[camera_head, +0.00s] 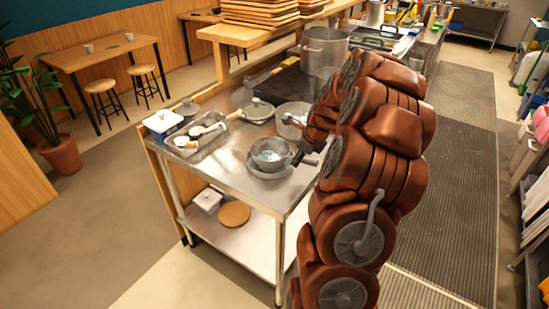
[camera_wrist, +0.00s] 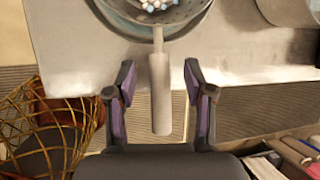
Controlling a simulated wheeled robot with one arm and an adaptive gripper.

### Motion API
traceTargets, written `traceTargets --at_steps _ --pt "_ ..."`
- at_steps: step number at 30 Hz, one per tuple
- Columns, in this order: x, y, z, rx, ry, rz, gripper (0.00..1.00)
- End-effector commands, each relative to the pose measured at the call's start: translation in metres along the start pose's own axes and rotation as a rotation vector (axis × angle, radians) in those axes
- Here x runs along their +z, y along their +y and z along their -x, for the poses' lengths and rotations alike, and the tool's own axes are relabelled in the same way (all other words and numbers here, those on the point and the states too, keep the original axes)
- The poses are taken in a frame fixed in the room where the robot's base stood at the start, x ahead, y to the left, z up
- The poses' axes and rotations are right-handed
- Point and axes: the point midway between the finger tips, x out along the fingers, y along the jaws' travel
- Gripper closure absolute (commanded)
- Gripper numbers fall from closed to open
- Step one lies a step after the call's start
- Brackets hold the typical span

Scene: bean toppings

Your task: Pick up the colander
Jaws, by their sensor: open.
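The colander (camera_head: 270,150) is a grey metal bowl near the front edge of the steel table, with small pale and bluish pieces inside. In the wrist view only the lower part of the colander (camera_wrist: 178,20) shows at the top, with its long grey handle (camera_wrist: 159,95) pointing down toward me. My gripper (camera_wrist: 160,75) is open, with one finger on each side of the handle and a visible gap on both sides. In the head view my gripper (camera_head: 308,156) is small and dark beside the colander's right side, and my arm hides part of the area.
A round grey dish (camera_head: 262,174) lies beneath the colander. A metal pot (camera_head: 291,118) stands just behind, and a tray with utensils (camera_head: 192,146) is to the left. A lidded pan (camera_head: 257,111) lies farther back. The table's front-left surface is clear.

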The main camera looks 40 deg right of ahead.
Motion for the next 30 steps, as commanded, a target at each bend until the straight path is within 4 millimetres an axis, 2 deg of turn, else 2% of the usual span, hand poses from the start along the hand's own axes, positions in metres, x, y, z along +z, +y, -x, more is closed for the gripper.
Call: traceTargets --at_steps 6,14,30 --pt "0.001 0.001 -0.02 0.002 0.001 0.001 0.47" --pt "0.0 0.0 -0.023 -0.001 0.001 0.001 0.47" --pt "0.0 0.0 -0.023 -0.001 0.001 0.001 1.0"
